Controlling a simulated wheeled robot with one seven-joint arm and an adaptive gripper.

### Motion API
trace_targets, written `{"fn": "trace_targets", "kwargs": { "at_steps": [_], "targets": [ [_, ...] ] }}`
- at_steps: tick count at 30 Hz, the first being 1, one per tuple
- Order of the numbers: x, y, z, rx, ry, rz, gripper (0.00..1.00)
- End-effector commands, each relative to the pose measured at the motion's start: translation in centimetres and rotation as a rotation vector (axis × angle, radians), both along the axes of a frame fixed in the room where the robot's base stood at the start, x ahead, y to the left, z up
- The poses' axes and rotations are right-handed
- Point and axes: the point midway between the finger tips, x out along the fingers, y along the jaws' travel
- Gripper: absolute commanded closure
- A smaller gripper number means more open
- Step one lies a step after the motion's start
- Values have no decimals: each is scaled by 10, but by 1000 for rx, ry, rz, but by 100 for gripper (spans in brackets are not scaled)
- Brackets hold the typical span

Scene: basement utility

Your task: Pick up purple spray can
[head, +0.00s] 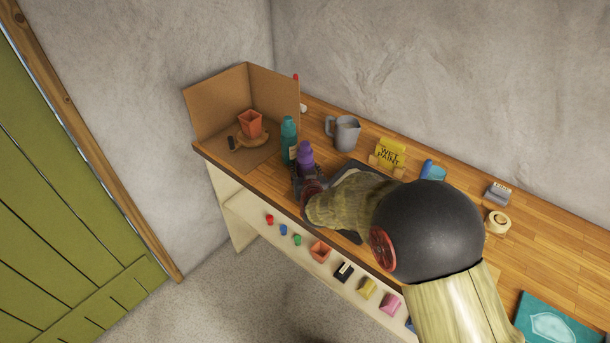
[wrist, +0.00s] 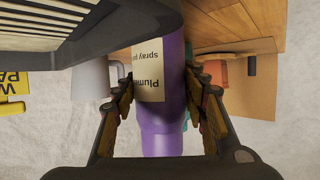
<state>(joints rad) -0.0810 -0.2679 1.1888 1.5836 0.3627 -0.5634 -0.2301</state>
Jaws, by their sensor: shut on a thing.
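The purple spray can (head: 305,156) stands upright near the front edge of the wooden bench, towards its left end. In the wrist view the can (wrist: 162,140) fills the middle, with a cream label reading "Plume spray". My gripper (head: 308,178) comes in from the right and is shut around the can's body. In the wrist view the fingers of my gripper (wrist: 160,100) press on both sides of the can. The can's lower part is hidden by the gripper in the head view, so I cannot tell whether its base touches the bench.
A teal bottle (head: 288,139) stands just behind the can to the left. A grey jug (head: 345,133) and a yellow "Wet Paint" sign (head: 390,152) are behind. A cardboard corner (head: 215,100) shelters an orange pot (head: 251,123).

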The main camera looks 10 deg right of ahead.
Motion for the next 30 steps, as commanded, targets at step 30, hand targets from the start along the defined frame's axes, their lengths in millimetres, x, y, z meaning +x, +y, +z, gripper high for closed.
{"fn": "trace_targets", "kwargs": {
  "at_steps": [30],
  "targets": [
    [2,0,28,0,-7,0,100]
  ]
}}
